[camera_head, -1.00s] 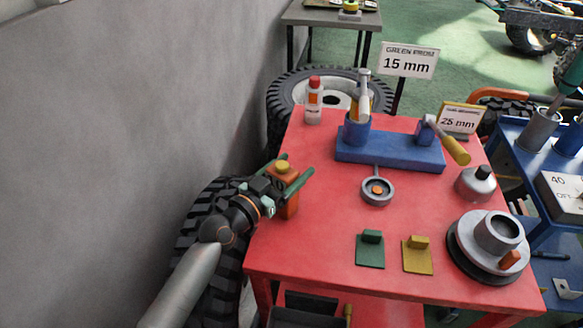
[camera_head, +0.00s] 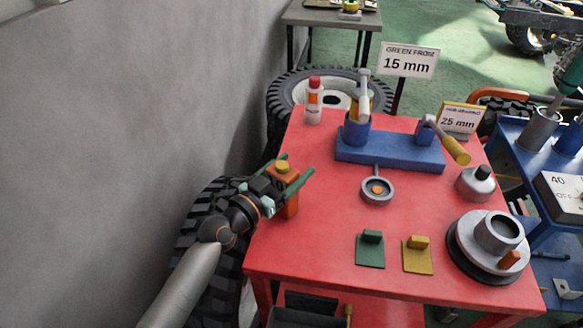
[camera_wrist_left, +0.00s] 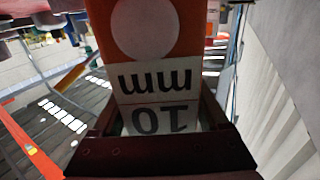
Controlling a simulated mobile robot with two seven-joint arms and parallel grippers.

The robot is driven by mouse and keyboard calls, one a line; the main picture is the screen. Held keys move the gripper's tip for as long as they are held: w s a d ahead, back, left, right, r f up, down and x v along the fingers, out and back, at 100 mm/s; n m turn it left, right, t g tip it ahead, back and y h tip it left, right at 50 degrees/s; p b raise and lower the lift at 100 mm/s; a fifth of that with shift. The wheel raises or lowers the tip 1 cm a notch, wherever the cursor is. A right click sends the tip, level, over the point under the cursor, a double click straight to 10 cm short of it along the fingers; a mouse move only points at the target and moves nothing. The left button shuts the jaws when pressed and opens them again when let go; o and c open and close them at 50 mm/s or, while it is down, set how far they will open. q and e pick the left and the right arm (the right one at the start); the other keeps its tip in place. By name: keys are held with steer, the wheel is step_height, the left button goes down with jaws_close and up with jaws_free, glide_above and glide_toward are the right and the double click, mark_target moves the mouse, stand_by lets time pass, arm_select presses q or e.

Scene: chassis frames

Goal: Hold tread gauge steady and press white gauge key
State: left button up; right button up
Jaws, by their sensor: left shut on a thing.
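The tread gauge is an orange block with a yellow knob on top. In the head view the gauge (camera_head: 291,207) is upright at the red table's left edge. My left gripper (camera_head: 298,164) is shut on it, one green finger along each side. In the left wrist view the orange gauge (camera_wrist_left: 91,40) fills the top middle, with a round white key (camera_wrist_left: 142,28) on its face. Below it, a white display (camera_wrist_left: 168,100) reads "10 mm" upside down. Nothing presses on the white key in that view. My right gripper is not in view.
A sign (camera_head: 408,61) reads "GREEN FROM 15 mm". A grey wall stands left.

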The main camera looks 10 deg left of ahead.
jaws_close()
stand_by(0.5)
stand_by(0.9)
